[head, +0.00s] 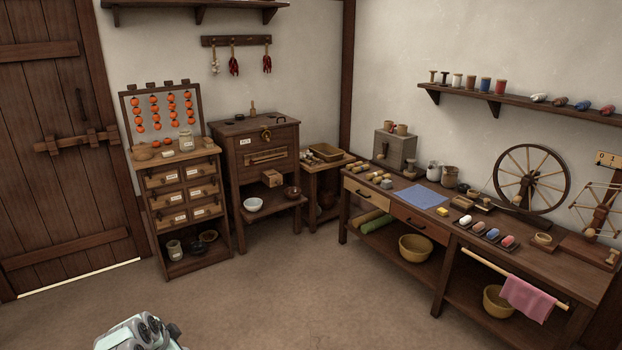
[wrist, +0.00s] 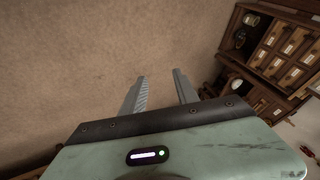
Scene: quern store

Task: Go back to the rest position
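My gripper (wrist: 160,76) shows in the wrist view with its two fingers apart and nothing between them. Bare floor lies beyond the fingertips. In the head view a pale green part of my arm (head: 140,334) shows at the bottom edge, left of the middle; the fingers are out of that view. The gripper touches nothing that I can see.
A labelled drawer cabinet (head: 184,192) stands by the plank door (head: 62,140); it also shows at the right of the wrist view (wrist: 285,55). A dark wooden chest (head: 265,145) and a long workbench (head: 455,238) line the walls. The middle floor (head: 290,290) is clear.

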